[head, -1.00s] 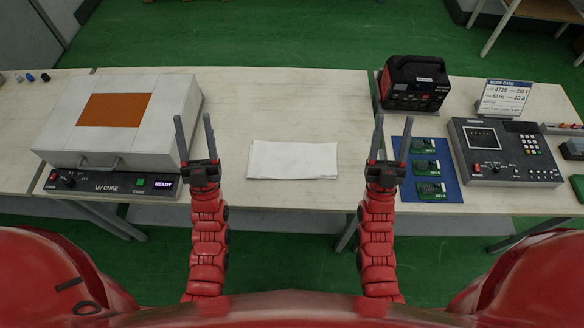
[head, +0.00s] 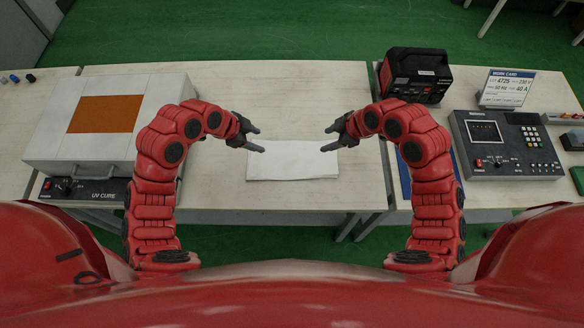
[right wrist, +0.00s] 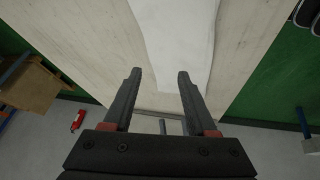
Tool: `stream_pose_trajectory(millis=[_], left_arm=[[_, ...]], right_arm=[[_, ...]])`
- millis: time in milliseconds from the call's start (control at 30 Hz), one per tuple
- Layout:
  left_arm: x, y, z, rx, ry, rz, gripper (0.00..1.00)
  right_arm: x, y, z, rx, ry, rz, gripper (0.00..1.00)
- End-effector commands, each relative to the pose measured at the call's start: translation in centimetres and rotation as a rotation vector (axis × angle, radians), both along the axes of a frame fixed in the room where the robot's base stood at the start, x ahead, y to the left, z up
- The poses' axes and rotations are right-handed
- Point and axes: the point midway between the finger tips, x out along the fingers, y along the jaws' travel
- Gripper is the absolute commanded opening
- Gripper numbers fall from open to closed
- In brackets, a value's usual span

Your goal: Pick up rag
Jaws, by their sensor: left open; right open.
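The rag (head: 293,165) is a white, flat, folded cloth lying on the middle table. It also shows in the right wrist view (right wrist: 178,40), beyond the fingertips. My left gripper (head: 258,139) is open and empty above the rag's left end. My right gripper (head: 330,139) is open and empty above the rag's right end. In the right wrist view my right gripper (right wrist: 158,75) shows its two fingers spread, with the rag's end near the right finger. Whether either gripper touches the rag cannot be told, but nothing is held.
The UV cure box (head: 105,125) stands left on the table (head: 300,95). At right are a black and red power unit (head: 415,75), a work card (head: 507,88) and a control panel (head: 505,143). My right arm partly covers a blue mat (head: 404,180). The table behind the rag is clear.

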Motion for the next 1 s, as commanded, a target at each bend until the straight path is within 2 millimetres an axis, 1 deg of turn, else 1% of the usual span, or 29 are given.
stream_pose_trajectory(millis=[33,100,200,300,367,600,733,833,1000], left_arm=[[-1.7,0.4,0.0,0.049,0.05,-0.067,0.57],[-3.8,1.0,-0.2,0.101,0.112,-0.144,0.57],[-5.7,1.8,-0.2,0.149,0.167,-0.212,0.57],[-6.4,2.0,-0.5,0.167,0.191,-0.239,0.57],[-6.6,2.0,-1.1,0.166,0.195,-0.243,0.57],[-6.6,1.9,-5.0,0.165,0.197,-0.24,0.57],[-6.5,2.0,-6.8,0.164,0.195,-0.238,0.57],[-6.4,2.0,-7.7,0.164,0.191,-0.237,0.57],[-6.3,2.0,-8.2,0.164,0.185,-0.236,0.57]], right_arm=[[-1.7,-0.5,0.0,-0.05,0.049,0.065,0.57],[-3.8,-1.1,-0.2,-0.104,0.113,0.145,0.57],[-5.7,-1.8,-0.2,-0.152,0.168,0.213,0.57],[-6.4,-2.1,-0.5,-0.17,0.19,0.238,0.57],[-6.6,-2.1,-1.1,-0.171,0.195,0.242,0.57],[-6.6,-2.0,-4.9,-0.167,0.195,0.239,0.57],[-6.6,-2.0,-6.8,-0.169,0.195,0.238,0.57],[-6.4,-2.1,-7.7,-0.167,0.19,0.235,0.57],[-6.3,-2.1,-8.2,-0.169,0.186,0.236,0.57]])
